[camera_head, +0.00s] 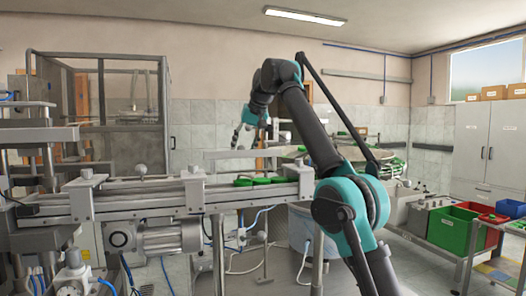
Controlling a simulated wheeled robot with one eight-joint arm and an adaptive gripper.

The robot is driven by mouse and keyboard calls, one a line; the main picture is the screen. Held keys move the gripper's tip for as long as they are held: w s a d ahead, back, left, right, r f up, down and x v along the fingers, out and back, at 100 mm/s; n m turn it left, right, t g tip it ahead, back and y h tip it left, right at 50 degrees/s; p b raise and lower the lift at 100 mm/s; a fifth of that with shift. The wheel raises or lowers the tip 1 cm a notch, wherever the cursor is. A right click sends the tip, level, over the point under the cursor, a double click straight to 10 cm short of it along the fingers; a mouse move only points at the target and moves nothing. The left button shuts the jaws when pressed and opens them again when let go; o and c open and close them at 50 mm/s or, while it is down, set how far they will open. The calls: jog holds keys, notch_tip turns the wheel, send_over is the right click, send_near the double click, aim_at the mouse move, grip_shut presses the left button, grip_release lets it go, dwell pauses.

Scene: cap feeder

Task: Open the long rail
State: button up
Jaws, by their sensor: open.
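A long grey metal rail (150,203) runs along the near side of the conveyor, from the left machine to about the picture's middle. Clamp blocks (192,186) hold it. A second pale bar (228,154) lies higher, behind the conveyor, to the right of the middle. I cannot tell which of these is the long rail. Green caps (262,181) sit on the conveyor's right part. My gripper (236,143) hangs from the arm above and behind the conveyor, close to the pale bar. It is small in view and appears empty; contact with the bar cannot be told.
A round feeder bowl (350,153) with green caps stands behind my arm. Green (450,229) and red (478,234) bins stand on a bench at right. A framed enclosure (100,105) stands at back left. A motor (170,238) hangs below the conveyor.

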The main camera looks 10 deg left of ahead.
jog(key=shift+s+d+f, duration=0.15)
jog(key=shift+s+d, duration=0.6)
jog(key=shift+d, duration=0.15)
jog(key=shift+o, duration=1.3)
jog(key=s+d, duration=0.1)
jog(key=d, duration=0.1)
jog(key=s+d, duration=0.3)
jog(key=d, duration=0.1)
jog(key=shift+s, duration=0.15)
jog(key=shift+o, duration=1.1)
jog(key=shift+s+d, duration=0.3)
jog(key=shift+d, duration=0.25)
jog(key=shift+o, duration=0.5)
jog(key=shift+d, duration=0.35)
jog(key=shift+c, duration=0.2)
jog(key=shift+s+d+r, duration=0.4)
jog(key=shift+s+d, duration=0.15)
jog(key=c, duration=0.5)
jog(key=s+d+r, duration=0.2)
jog(key=s+d, duration=0.1)
jog(key=s, duration=0.1)
jog(key=s+d+r, duration=0.3)
jog(key=s+d, duration=0.1)
jog(key=s+d+r, duration=0.3)
jog(key=s+d, duration=0.1)
jog(key=shift+d, duration=0.15)
jog(key=shift+c, duration=0.2)
